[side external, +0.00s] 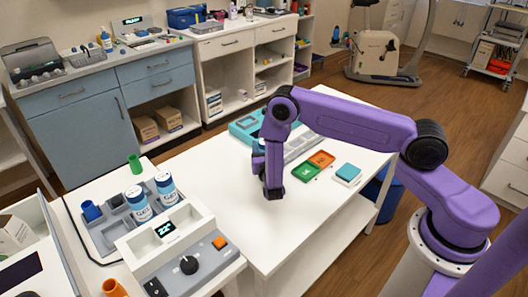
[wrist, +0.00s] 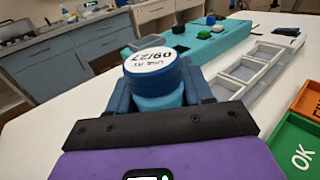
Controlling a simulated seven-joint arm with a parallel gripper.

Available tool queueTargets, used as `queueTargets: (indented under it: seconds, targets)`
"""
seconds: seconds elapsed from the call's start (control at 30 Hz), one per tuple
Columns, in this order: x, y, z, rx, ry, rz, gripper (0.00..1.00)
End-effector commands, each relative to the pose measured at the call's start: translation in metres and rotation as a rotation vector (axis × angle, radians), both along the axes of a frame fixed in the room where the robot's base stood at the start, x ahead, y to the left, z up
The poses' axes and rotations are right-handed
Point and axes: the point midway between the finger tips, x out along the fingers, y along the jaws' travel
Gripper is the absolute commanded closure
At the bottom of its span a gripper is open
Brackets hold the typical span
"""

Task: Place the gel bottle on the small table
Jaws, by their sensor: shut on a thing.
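My gripper (side external: 273,190) is over the small white table (side external: 215,190), low near its surface. In the wrist view its fingers are closed around a gel bottle (wrist: 155,62) with a dark blue cap and a lighter blue body. The cap's white top carries a handwritten date, "09/27". In the side view my gripper mostly hides this bottle, and I cannot tell whether its base touches the table. Two other gel bottles, white and blue, stand upright in the grey warmer at the left: one in front (side external: 138,204) and one behind (side external: 165,188).
A green tray (side external: 305,171), an orange tray (side external: 321,159) and a teal-topped box (side external: 348,174) lie right of my gripper. A teal case (side external: 246,126) and a grey compartment tray (wrist: 250,70) sit farther back. The table's front left is clear.

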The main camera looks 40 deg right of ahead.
Motion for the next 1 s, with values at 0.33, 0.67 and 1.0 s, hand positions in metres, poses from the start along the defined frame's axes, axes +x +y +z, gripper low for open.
queueTargets:
  seconds: [0.33, 0.67, 1.0]
  targets:
    - [-0.037, 0.002, 0.057, -0.001, -0.001, 0.003, 0.89]
    - [-0.098, 0.005, 0.093, -0.004, 0.002, 0.004, 0.89]
    - [-0.136, 0.007, 0.109, 0.0, 0.0, 0.002, 0.89]
